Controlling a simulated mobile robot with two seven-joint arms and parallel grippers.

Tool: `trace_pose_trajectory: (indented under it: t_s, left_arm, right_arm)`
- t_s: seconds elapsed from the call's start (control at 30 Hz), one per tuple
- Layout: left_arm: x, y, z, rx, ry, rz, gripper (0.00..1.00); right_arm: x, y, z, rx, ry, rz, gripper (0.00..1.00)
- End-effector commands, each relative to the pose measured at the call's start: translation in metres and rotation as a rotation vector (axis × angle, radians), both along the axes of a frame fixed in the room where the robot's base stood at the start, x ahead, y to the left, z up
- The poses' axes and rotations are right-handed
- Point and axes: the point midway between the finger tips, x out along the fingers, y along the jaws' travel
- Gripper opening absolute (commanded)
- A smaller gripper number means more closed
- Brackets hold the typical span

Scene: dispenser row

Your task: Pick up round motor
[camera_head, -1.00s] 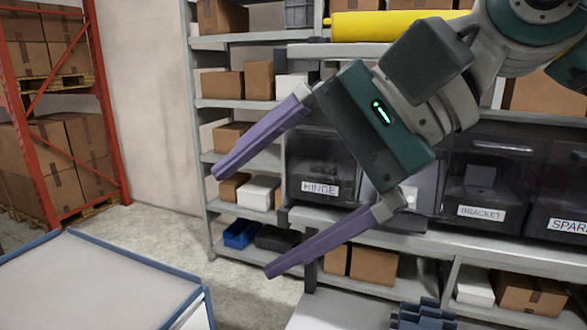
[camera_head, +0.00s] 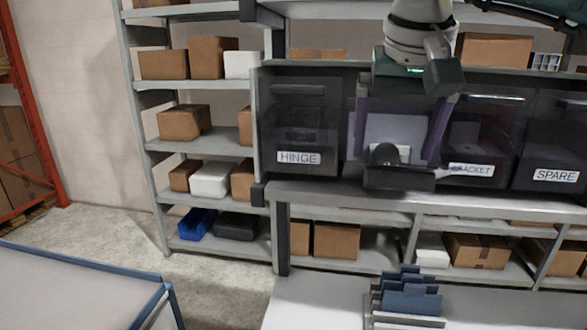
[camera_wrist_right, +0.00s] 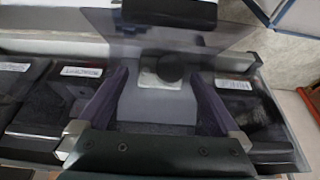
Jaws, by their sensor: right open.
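My right gripper (camera_head: 396,158) is open and empty, with its purple fingers pointing down in front of the dispenser bin between the HINGE and BRACKET bins. The wrist view also shows the right gripper (camera_wrist_right: 160,73), its fingers on either side of a light panel. A dark rounded thing (camera_head: 384,154) sits low in front of that bin, between the finger ends, partly covering a white plate. It also shows as a dark disc in the wrist view (camera_wrist_right: 170,68). I cannot tell whether it is the round motor. My left gripper is not in view.
The HINGE bin (camera_head: 305,120), BRACKET bin (camera_head: 490,125) and SPARE bin (camera_head: 553,145) flank this spot closely. A dark lip (camera_head: 398,179) juts out below. A blue slotted holder (camera_head: 411,298) stands on the pale table in front. A blue-edged table (camera_head: 75,290) is at left.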

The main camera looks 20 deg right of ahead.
Motion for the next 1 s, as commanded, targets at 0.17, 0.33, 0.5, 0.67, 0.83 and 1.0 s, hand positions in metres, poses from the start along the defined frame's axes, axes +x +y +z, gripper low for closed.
trace_pose_trajectory:
  t_s: [0.17, 0.33, 0.5, 0.67, 0.83, 1.0]
  left_arm:
    - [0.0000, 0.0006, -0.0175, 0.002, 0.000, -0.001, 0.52]
    - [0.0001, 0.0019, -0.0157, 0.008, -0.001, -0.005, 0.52]
    - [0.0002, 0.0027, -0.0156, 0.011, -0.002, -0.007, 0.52]
    - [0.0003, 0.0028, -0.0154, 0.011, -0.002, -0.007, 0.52]
    - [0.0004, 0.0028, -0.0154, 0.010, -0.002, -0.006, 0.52]
    - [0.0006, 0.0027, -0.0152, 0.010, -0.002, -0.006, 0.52]
  right_arm:
    - [0.0068, -0.0035, -0.0205, 0.001, -0.002, 0.000, 1.00]
    - [0.0072, -0.0038, -0.0188, 0.002, -0.002, 0.001, 1.00]
    - [0.0071, -0.0038, -0.0189, 0.001, -0.002, 0.000, 0.88]
    - [0.0071, -0.0038, -0.0189, 0.001, -0.002, 0.000, 0.70]
    - [0.0069, -0.0038, -0.0189, 0.001, -0.002, 0.000, 0.51]
    - [0.0069, -0.0038, -0.0189, 0.001, -0.002, 0.000, 0.31]
